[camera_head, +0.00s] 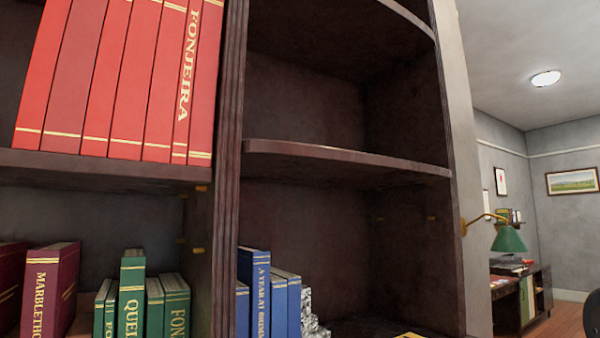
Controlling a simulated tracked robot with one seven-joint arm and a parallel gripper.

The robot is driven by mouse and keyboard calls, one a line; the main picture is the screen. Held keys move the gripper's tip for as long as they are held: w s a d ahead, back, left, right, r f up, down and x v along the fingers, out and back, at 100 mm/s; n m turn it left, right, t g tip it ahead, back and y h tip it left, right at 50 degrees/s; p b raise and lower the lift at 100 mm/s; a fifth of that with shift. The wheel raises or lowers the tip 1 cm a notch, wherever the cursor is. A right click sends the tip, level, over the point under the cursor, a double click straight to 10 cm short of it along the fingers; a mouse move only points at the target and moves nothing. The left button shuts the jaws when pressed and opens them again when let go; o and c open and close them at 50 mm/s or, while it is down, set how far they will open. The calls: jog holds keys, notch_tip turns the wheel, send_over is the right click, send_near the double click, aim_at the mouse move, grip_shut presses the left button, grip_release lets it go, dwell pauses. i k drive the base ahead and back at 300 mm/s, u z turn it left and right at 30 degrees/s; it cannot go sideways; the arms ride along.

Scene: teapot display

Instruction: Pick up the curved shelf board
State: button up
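A dark brown curved shelf board (345,160) spans the right-hand bay of the bookcase at mid height. Its front edge bows outward, and its top is bare. Its left end meets a fluted upright and its right end meets the outer side panel. A small brass-coloured piece (432,217) shows on the side wall below it. Another curved board (408,17) is partly in view at the top. My gripper is not in view.
Red books (120,85) stand on the upper left shelf. Green books (140,300) and maroon books (50,290) stand below. Blue books (262,295) and a grey textured object (312,318) sit under the curved board. A green lamp (509,240) projects at right; open room lies beyond.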

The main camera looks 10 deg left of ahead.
aim_at(266, 160)
jog(key=z, duration=0.7)
jog(key=i, duration=0.1)
jog(key=u, duration=2.5)
jog(key=k, duration=1.85)
jog(key=z, duration=0.8)
jog(key=i, duration=1)
jog(key=z, duration=0.1)
